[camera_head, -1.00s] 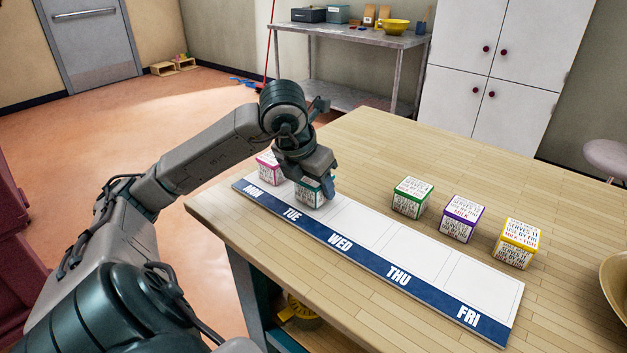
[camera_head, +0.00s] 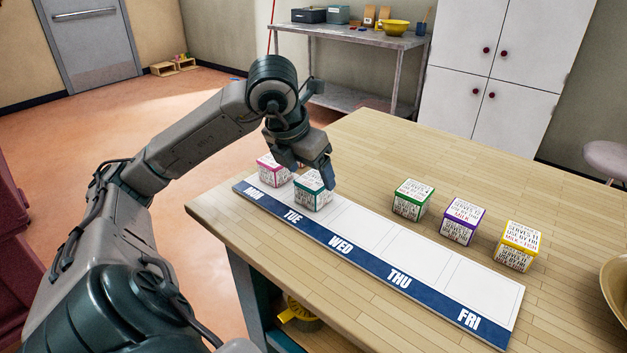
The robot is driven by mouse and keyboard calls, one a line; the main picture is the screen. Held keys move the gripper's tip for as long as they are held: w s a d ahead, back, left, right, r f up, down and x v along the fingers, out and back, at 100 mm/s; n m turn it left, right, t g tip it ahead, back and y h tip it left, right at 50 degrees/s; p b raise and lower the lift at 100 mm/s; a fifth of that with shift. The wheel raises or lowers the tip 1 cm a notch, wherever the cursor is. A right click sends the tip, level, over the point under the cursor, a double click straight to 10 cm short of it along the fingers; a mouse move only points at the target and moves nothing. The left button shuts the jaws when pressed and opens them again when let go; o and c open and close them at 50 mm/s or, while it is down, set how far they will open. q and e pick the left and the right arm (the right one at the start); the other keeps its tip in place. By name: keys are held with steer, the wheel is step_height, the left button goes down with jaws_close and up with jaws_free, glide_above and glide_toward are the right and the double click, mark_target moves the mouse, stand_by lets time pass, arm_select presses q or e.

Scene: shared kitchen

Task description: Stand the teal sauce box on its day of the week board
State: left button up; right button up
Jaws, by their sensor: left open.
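The teal sauce box (camera_head: 313,192) stands upright on the TUE space of the day of the week board (camera_head: 372,262). A pink box (camera_head: 272,171) stands on the MON space to its left. My left gripper (camera_head: 316,178) is open, just above and behind the teal box; whether a finger still touches it cannot be told. The WED, THU and FRI spaces are bare. My right gripper is not in view.
A green box (camera_head: 413,199), a purple box (camera_head: 461,219) and a yellow box (camera_head: 517,246) stand on the wooden table (camera_head: 400,150) behind the board. A bowl (camera_head: 615,282) is at the right edge. The table's far part is clear.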

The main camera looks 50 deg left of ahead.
arm_select(q)
steer(key=p+v, duration=0.1)
steer(key=v, duration=0.6)
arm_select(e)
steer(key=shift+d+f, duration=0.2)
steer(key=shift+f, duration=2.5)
arm_select(q)
steer(key=shift+r, duration=0.15)
